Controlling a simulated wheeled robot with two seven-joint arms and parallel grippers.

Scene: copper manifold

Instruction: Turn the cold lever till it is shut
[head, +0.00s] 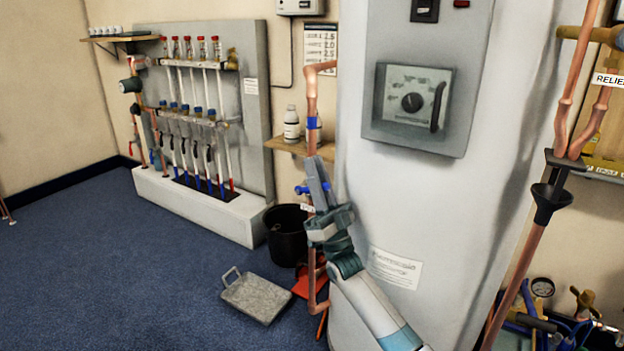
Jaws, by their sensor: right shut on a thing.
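The cold lever (301,189) is a small blue handle on the upright copper pipe (311,92) left of the big white cylinder. Its blue shows on both sides of my right gripper's fingers and looks roughly crosswise to the pipe. My right gripper (319,173) reaches up from the lower right and is shut on the lever, hiding its middle and part of the pipe. A small white tag (307,208) hangs just below; its text is too small to read surely. My left gripper is not in view.
The white cylinder (440,200) with a control panel (408,108) stands close right of my arm. A wooden shelf (290,146) with a white bottle (291,124) is behind the pipe. Blue carpet at left is clear.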

